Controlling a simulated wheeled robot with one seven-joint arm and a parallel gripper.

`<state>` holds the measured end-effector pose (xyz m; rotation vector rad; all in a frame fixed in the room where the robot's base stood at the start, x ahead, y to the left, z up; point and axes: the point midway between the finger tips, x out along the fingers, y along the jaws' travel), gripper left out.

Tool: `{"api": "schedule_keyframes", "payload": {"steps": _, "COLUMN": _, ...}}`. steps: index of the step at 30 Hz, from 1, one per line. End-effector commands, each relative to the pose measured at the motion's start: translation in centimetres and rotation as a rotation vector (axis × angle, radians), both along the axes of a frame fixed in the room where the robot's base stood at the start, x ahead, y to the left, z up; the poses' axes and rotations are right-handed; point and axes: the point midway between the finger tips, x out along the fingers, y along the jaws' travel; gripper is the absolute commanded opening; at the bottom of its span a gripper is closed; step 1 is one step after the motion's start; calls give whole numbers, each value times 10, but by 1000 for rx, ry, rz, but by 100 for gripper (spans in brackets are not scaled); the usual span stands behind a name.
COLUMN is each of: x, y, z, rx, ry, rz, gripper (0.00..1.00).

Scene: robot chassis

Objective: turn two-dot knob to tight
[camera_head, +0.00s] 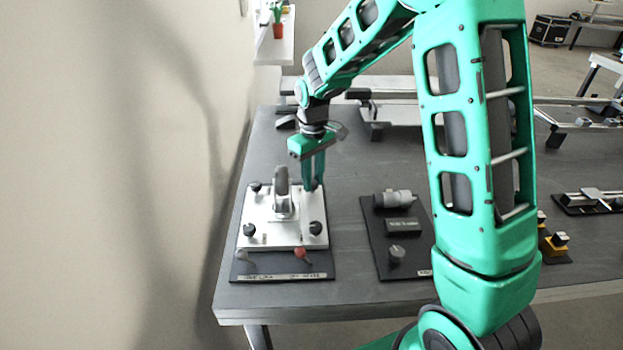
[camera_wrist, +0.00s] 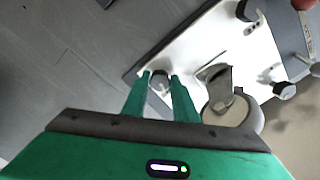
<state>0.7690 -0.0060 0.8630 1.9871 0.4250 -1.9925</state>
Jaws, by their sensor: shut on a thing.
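A white plate (camera_head: 270,236) on a dark base carries dark round knobs near its corners. My gripper (camera_head: 313,186) points down at the plate's far right corner. In the wrist view its two green fingers (camera_wrist: 160,79) are closed around a dark knob (camera_wrist: 159,74), one on each side. The fingers mostly hide this knob in the head view. Other knobs stand at the far left (camera_head: 255,187), near left (camera_head: 249,230) and near right (camera_head: 315,228). Small dark marks show on the plate beside one knob (camera_wrist: 247,10). The dot marking of the held knob cannot be made out.
A grey upright handle (camera_head: 281,180) stands mid-plate, close beside my fingers in the wrist view (camera_wrist: 219,92). A red-tipped lever (camera_head: 302,254) and a grey one (camera_head: 244,257) lie at the near edge. A dark panel with a cylinder (camera_head: 395,199) is to the right. A wall rises left.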

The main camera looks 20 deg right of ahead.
Motion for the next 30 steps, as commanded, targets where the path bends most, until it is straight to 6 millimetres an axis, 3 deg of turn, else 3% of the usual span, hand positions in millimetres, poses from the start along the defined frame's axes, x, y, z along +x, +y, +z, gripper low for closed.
{"api": "schedule_keyframes", "payload": {"steps": 18, "x": 3, "y": 1, "z": 2, "rx": 2, "ry": -10, "rz": -571, "gripper": 4}}
{"api": "schedule_keyframes", "payload": {"steps": 30, "x": 4, "y": 2, "z": 3, "rx": 3, "ry": -11, "rz": -807, "gripper": 4}}
